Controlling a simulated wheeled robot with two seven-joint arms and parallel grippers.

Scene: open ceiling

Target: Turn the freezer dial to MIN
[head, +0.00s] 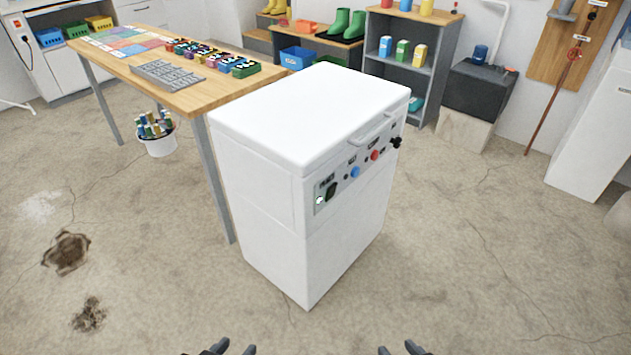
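The white chest freezer (262,190) stands on the floor in the middle of the head view, lid closed. Its control panel (345,183) is on the side facing right. From left to right it carries a dark switch-like part (330,190), a blue button (355,172), a red button (375,155) and a protruding black knob (396,142), which looks like the dial. The labels and the dial's setting are too small to read. My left gripper (233,349) and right gripper (398,349) are at the bottom edge, fingers apart, empty, well short of the freezer.
A wooden table (205,97) with trays and small items stands close behind the freezer to the left. A white bucket (160,145) is under it. A grey shelf (408,70) and a black box (480,90) stand behind. The floor in front and to the right is clear.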

